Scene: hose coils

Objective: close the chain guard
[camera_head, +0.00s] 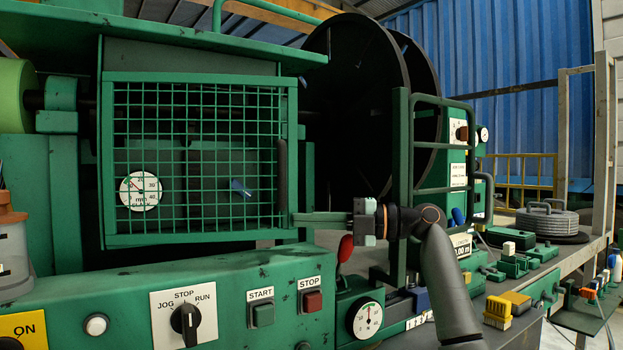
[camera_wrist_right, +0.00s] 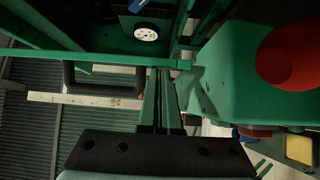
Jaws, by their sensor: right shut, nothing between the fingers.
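The chain guard (camera_head: 200,82) is a green wire-mesh panel in a green frame, on the machine's front in the head view. A dark upright handle (camera_head: 282,172) is on its right side. I cannot tell whether the guard sits flush. My right gripper (camera_head: 296,218) is shut and empty, its fingers pointing left at the guard's lower right corner. In the right wrist view the shut fingers (camera_wrist_right: 164,75) reach the guard's green edge bar (camera_wrist_right: 110,59), beside the black handle (camera_wrist_right: 102,85). Whether they touch it is unclear. My left gripper is out of view.
A green control panel (camera_head: 236,268) with a selector knob (camera_head: 185,318) and START and STOP buttons lies below the guard. A red knob (camera_head: 345,248) stands just below my right gripper. A large black reel (camera_head: 350,100) and green rails (camera_head: 404,180) are to the right.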

